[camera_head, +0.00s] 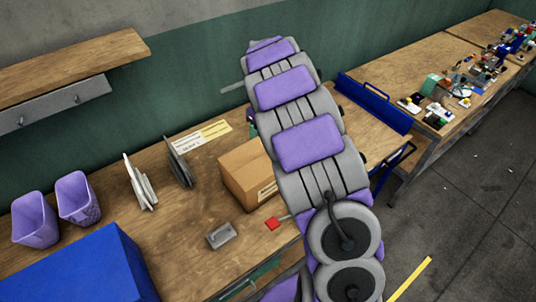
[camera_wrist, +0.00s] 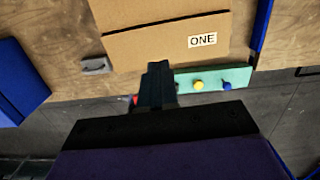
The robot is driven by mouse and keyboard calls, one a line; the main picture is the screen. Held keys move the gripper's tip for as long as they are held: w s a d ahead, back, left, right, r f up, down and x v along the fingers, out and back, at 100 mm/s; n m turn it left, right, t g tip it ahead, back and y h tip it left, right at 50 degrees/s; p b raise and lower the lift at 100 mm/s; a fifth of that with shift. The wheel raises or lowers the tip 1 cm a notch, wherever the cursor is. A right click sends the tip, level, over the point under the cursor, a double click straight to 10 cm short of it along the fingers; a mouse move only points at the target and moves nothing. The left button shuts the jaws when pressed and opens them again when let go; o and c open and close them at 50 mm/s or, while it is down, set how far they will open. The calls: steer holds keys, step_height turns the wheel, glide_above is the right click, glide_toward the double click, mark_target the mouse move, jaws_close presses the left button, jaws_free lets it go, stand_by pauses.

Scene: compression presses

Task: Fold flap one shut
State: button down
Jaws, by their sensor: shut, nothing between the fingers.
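A brown cardboard box (camera_head: 240,183) stands on the wooden bench in the head view, its right part hidden behind my arm. The wrist view shows the box (camera_wrist: 150,18) close up, with a crease across it. Below the crease is a panel (camera_wrist: 150,50) with a white label reading ONE (camera_wrist: 203,40). I cannot tell whether this panel is flap one hanging down or the box's side wall. My gripper (camera_wrist: 159,66) is shut and empty, its tips overlapping the panel's lower edge in view; contact is unclear. In the head view my arm hides the gripper.
A teal strip with yellow and blue buttons (camera_wrist: 240,76) lies right of my gripper. A small grey block (camera_head: 222,235) and a red piece (camera_head: 272,223) are on the bench (camera_head: 180,255). Purple bins (camera_head: 35,220), a blue box (camera_head: 85,270) and leaning plates (camera_head: 140,182) stand left.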

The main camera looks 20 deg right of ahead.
mark_target(263, 159)
steer(key=f, duration=0.4)
steer(key=w+f+b, duration=0.1)
steer(key=f, duration=0.9)
steer(key=shift+w, duration=0.15)
steer(key=shift+d, duration=0.15)
steer(key=shift+d, duration=0.1)
